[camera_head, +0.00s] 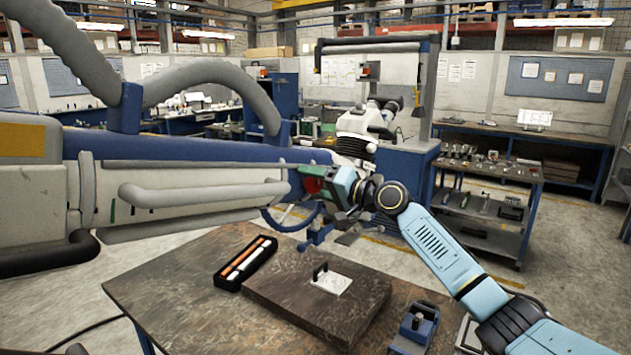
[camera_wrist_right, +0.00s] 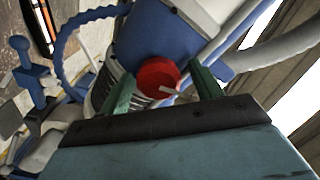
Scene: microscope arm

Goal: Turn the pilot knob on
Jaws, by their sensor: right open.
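The pilot knob, a round red knob with a small pale pointer, sits on the blue housing (camera_wrist_right: 150,38) in the right wrist view. The red knob (camera_wrist_right: 157,76) lies between the two green fingers of my right gripper (camera_wrist_right: 163,88), which are open with a finger on each side. I cannot tell whether either finger touches it. In the head view the red knob (camera_head: 313,185) shows partly, at the right end of the big grey and blue machine arm (camera_head: 190,150). My right gripper (camera_head: 325,182) reaches it from the right. My left gripper is not in view.
Below stands a brown worktable (camera_head: 175,285) with a black tray (camera_head: 246,263) of pens and a dark slab (camera_head: 318,300) carrying a small plate. A microscope (camera_head: 362,130) stands behind. A tool cart (camera_head: 490,190) is at the right. Grey hoses loop over the machine arm.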

